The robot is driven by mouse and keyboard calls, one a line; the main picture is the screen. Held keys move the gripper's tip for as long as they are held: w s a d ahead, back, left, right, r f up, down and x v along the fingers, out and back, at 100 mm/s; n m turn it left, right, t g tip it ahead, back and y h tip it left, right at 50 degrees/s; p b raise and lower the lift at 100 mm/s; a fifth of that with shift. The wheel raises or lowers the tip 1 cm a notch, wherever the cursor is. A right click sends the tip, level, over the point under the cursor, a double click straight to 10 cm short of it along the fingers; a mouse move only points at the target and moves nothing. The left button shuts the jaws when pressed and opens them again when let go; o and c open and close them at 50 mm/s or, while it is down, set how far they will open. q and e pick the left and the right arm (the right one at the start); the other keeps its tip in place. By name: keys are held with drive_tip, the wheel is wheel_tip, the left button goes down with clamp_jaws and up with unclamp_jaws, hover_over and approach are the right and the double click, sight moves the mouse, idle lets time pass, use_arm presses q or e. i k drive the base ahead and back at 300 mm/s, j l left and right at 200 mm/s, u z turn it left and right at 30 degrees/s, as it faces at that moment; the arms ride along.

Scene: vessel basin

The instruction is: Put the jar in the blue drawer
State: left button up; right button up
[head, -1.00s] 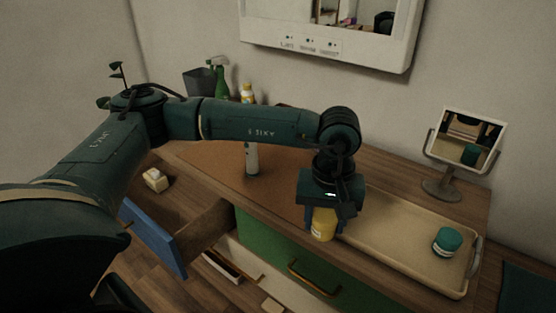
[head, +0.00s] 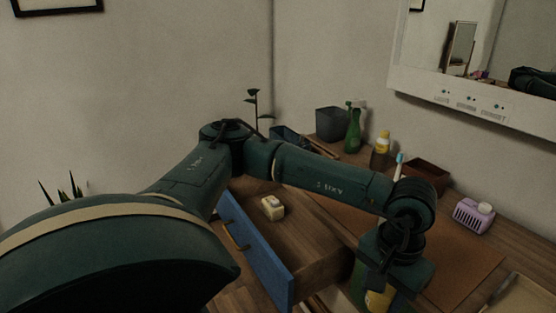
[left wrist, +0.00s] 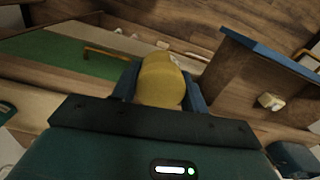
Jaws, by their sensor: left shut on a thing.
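A yellow jar (head: 377,301) hangs in my left gripper (head: 375,288), near the front edge of the counter. In the left wrist view the jar (left wrist: 162,82) sits between the two blue fingers (left wrist: 161,70), which are shut on it. Its lower part is cut off or hidden in the head view. The blue drawer (head: 256,252) is pulled open to the left of the gripper. It also shows in the left wrist view (left wrist: 262,52), to the right of the jar. My right gripper is not in view.
A small cream and yellow block (head: 272,207) appears to lie inside the blue drawer; the rest of its floor looks clear. A green drawer front (left wrist: 60,52) is near the jar. A spray bottle (head: 353,128), yellow bottle (head: 380,152) and purple dispenser (head: 472,215) stand on the counter.

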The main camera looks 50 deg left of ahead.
sight(280, 249)
drive_tip(key=j+u, duration=0.1)
drive_tip(key=j, duration=0.3)
drive_tip(key=i+j+u, duration=0.15)
drive_tip(key=j, duration=0.25)
drive_tip(key=j+u, duration=0.1)
drive_tip(key=j, duration=0.35)
drive_tip(key=i+j+u, duration=0.15)
drive_tip(key=j, duration=0.25)
